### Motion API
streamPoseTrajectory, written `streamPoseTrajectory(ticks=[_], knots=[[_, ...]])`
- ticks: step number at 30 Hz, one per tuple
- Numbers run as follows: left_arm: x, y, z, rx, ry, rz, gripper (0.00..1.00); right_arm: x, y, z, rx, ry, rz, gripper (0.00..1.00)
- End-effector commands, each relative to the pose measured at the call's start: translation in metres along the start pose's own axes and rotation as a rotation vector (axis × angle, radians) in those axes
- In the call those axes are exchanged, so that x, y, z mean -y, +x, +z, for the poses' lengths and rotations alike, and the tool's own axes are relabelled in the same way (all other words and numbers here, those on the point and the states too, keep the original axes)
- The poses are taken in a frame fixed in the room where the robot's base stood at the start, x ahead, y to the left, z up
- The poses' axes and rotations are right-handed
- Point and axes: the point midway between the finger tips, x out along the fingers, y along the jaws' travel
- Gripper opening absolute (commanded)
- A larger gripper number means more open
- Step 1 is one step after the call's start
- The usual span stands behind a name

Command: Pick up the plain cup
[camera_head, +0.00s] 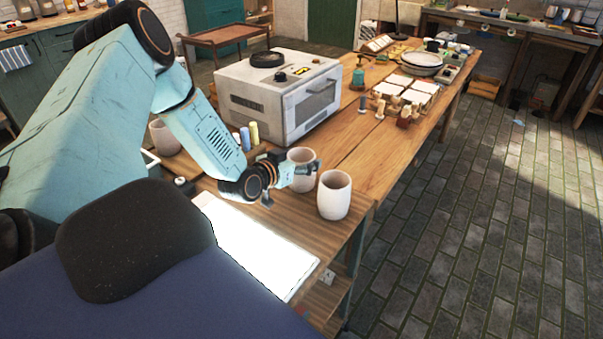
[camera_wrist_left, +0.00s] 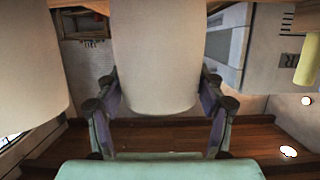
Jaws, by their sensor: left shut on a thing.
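A pale plain cup (camera_head: 300,157) stands upright near the front end of the wooden table, partly hidden by my left gripper (camera_head: 304,174). The gripper is shut on this cup. In the left wrist view the same cup (camera_wrist_left: 155,55) fills the middle, with one finger on each side. A second pale cup (camera_head: 334,196) stands just right of and nearer than the held one; it also shows at the left of the wrist view (camera_wrist_left: 28,75). A third cup (camera_head: 164,138) is partly hidden behind my left arm. My right gripper is not in view.
A white oven (camera_head: 279,95) stands on the table (camera_head: 385,148) behind the held cup. Blue and yellow small bottles (camera_head: 249,135) stand between them. A bright white panel (camera_head: 262,246) lies in front. Paint pots, tiles and plates (camera_head: 421,60) are farther back.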

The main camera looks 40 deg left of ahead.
Motion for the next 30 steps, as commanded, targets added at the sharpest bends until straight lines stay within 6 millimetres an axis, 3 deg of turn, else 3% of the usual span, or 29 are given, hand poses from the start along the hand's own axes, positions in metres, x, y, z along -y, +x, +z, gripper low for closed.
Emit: streamPoseTrajectory(ticks=[10, 18, 22, 30], knots=[[0.001, 0.002, 0.000, 0.002, 0.000, 0.002, 0.27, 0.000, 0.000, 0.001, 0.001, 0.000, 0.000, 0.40], [0.001, 0.002, -0.004, 0.000, 0.000, 0.001, 0.26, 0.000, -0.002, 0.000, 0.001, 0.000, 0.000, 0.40], [0.002, -0.003, -0.019, -0.002, -0.002, -0.001, 0.26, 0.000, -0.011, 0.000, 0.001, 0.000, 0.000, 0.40], [0.002, -0.018, -0.068, -0.003, -0.004, -0.002, 0.26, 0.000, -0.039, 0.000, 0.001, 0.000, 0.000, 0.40]])
